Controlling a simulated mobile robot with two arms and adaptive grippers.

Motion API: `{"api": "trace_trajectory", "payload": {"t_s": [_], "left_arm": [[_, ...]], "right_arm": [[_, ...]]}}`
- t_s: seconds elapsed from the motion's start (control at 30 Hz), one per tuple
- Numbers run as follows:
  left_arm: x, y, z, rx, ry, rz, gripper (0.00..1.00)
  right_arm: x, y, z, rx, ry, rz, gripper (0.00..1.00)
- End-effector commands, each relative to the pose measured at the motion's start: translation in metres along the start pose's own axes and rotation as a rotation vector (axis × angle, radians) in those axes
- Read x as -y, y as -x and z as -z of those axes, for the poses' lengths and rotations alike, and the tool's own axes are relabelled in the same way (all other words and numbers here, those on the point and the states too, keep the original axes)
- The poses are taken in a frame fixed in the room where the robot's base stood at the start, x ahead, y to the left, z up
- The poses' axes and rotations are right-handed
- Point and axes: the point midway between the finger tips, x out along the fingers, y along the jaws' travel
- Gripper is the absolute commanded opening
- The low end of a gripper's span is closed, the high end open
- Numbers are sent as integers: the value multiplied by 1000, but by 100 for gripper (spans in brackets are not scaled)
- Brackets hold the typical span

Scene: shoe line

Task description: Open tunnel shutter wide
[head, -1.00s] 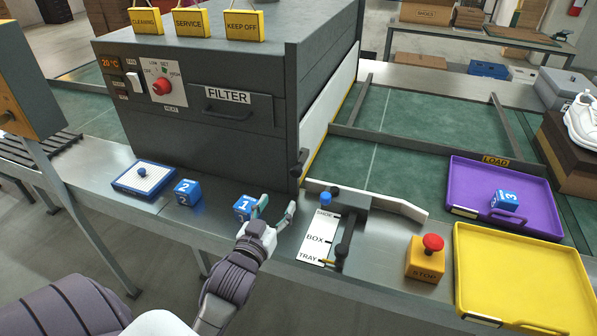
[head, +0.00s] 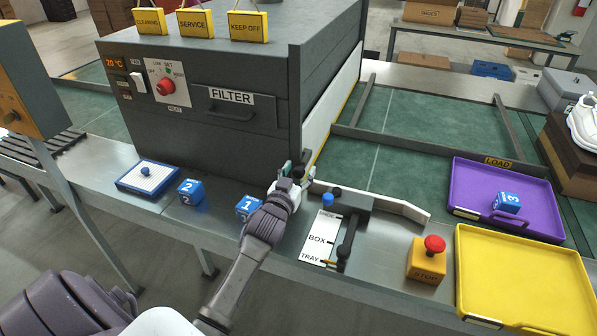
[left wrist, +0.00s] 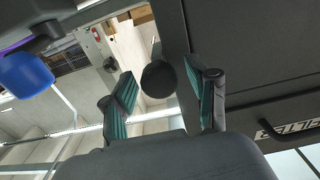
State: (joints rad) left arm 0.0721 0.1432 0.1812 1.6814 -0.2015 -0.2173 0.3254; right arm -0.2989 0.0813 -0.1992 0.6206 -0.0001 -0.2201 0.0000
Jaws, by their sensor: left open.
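The dark grey tunnel (head: 215,130) stands at the back left, with a white shutter panel (head: 335,98) along its right side. A black round knob (head: 298,171) sits at the tunnel's front right corner. My left gripper (head: 296,178) is open at this knob. In the left wrist view the knob (left wrist: 158,80) shows between the two spread teal-padded fingers (left wrist: 163,95); I cannot tell whether they touch it. The gripper hides part of the knob and its mount in the head view. My right gripper is not in view.
Numbered blue cubes (head: 190,192) and (head: 248,207) stand on the front ledge. A selector plate with a black lever (head: 346,243), a red stop button (head: 434,244), a purple tray (head: 470,190) and a yellow tray (head: 500,322) lie to the right. The green belt (head: 400,125) is mostly clear.

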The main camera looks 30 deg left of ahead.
Motion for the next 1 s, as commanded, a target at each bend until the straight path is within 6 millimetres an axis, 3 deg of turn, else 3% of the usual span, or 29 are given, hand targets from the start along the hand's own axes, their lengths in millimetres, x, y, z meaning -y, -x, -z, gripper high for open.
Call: {"api": "trace_trajectory", "payload": {"t_s": [0.23, 0.57, 1.0], "left_arm": [[0, 0, 0, 0, -1, 0, 56], [0, 0, 0, 0, -1, 0, 1], [0, 0, 10, 0, -1, 0, 0]], "right_arm": [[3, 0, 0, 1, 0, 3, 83], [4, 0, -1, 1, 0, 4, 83], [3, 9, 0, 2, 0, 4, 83]]}}
